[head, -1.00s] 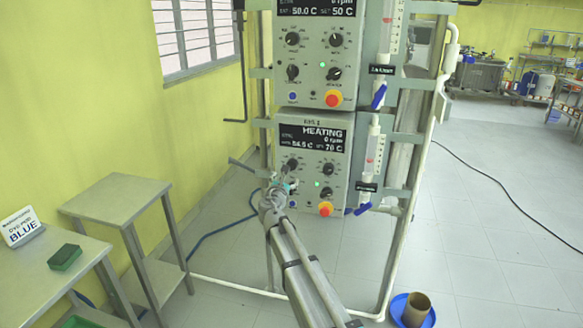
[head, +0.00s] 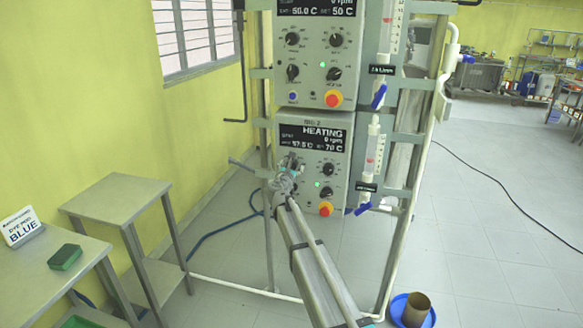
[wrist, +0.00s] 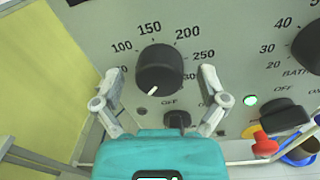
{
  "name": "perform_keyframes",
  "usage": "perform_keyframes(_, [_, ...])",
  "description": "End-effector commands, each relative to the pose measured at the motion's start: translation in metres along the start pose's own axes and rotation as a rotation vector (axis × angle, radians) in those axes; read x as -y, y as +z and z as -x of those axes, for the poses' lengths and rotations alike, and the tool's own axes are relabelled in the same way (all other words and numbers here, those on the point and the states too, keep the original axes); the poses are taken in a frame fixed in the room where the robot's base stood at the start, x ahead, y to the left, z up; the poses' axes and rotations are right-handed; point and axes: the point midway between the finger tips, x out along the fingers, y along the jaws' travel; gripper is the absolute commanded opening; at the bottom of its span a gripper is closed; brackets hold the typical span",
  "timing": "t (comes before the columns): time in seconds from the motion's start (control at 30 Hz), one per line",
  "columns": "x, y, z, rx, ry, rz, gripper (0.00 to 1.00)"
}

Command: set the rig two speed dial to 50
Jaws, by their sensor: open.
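The rig two control box (head: 341,140) is the lower one in the head view; its display reads HEATING, 0 rpm, set 70 C. In the wrist view the speed dial (wrist: 160,68) is a black round knob with a scale showing 100, 150, 200, 250 and 300. Its white pointer points to the lower left, below the 100 mark. My gripper (wrist: 160,76) is open, with one finger on each side of the knob and gaps visible between. The 50 mark is not visible near the left finger. In the head view my gripper (head: 289,164) covers this dial.
A smaller knob (wrist: 177,120) sits just below the dial, partly behind my gripper. A green lamp (wrist: 250,100), another black knob (wrist: 284,114) and a red button (wrist: 264,144) are to the right. A rig post (head: 267,215) stands left of the box.

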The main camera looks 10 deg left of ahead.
Motion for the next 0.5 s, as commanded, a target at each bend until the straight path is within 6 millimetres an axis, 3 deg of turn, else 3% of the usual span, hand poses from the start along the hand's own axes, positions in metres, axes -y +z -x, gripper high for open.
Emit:
perform_keyframes(0.1, [0.0001, 0.0000, 0.0001, 0.000, 0.000, 0.000, 0.91])
perform_keyframes(0.5, [0.0002, 0.0001, 0.0001, 0.000, 0.000, 0.000, 0.16])
